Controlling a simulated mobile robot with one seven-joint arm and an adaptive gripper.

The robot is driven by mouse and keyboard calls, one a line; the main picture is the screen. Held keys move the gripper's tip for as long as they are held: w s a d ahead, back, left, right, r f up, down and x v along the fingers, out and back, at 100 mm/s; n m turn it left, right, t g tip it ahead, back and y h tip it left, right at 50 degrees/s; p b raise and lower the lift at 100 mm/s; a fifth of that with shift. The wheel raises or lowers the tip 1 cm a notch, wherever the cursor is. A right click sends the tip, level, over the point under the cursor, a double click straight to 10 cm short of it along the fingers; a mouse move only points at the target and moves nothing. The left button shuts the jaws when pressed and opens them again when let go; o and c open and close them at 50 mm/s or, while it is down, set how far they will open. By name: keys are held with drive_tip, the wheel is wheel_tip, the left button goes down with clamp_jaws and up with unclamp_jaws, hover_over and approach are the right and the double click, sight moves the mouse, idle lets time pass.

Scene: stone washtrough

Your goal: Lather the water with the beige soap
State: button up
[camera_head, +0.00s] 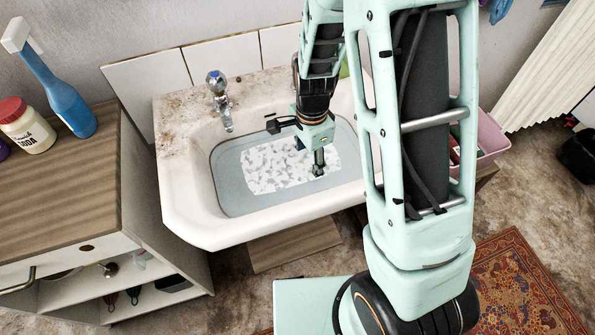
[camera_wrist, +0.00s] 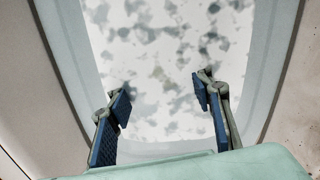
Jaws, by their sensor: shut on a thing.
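The white stone washtrough (camera_head: 190,222) holds grey water (camera_head: 233,180) with a broad patch of white, blotchy lather (camera_head: 275,168) on top. The lather also fills the middle of the wrist view (camera_wrist: 165,45). My gripper (camera_head: 318,170) points down into the trough, at the right part of the lather. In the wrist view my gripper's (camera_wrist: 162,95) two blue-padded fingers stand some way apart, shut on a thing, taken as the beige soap. I cannot make the soap out against the pale lather, and I see it nowhere else.
A tap (camera_head: 219,97) stands at the trough's back left. To the left, a wooden-topped cabinet (camera_head: 60,180) bears a blue spray bottle (camera_head: 62,98) and a red-lidded soda jar (camera_head: 26,126). A pink tub (camera_head: 490,138) is right of the trough. The trough's left half is free.

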drive_tip(key=shift+d, duration=0.15)
drive_tip(key=shift+s+a+p, duration=0.25)
drive_tip(key=shift+a+p, duration=0.05)
drive_tip(key=shift+a, duration=0.65)
drive_tip(key=shift+s+a+p, duration=0.25)
drive_tip(key=shift+s+a, duration=0.05)
drive_tip(key=shift+a, duration=0.7)
drive_tip(key=shift+s+a+p, duration=0.25)
drive_tip(key=shift+a+p, duration=0.05)
drive_tip(key=shift+a, duration=0.65)
drive_tip(key=shift+r, duration=0.15)
wheel_tip(320, 180, up, 13)
drive_tip(key=p, duration=1.1)
